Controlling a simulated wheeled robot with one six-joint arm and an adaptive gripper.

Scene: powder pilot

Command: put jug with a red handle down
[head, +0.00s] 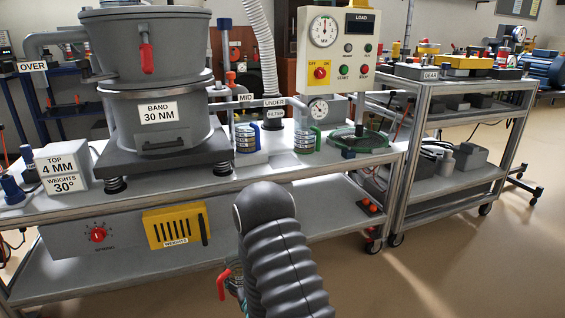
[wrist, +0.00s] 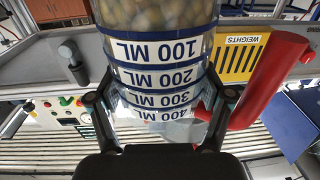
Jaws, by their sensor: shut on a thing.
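The jug with a red handle (wrist: 165,50) fills the middle of the wrist view. It is clear, with white bands reading 100 ML to 400 ML upside down in this picture, and pale brown rounded pieces inside. Its red handle (wrist: 268,80) sticks out to the right. My gripper (wrist: 160,100) is shut around the jug's banded wall, one finger on each side. In the head view the red handle (head: 222,284) shows low in front of the bench, left of my arm. My arm hides most of the jug there.
The bench top (head: 240,183) has a bare strip along its front edge. A blue-handled jug (head: 247,139) and a green-handled jug (head: 304,138) stand behind it. A round green-rimmed sieve (head: 358,142) lies right of them. The large sifter (head: 160,120) and weights block (head: 62,172) fill the left.

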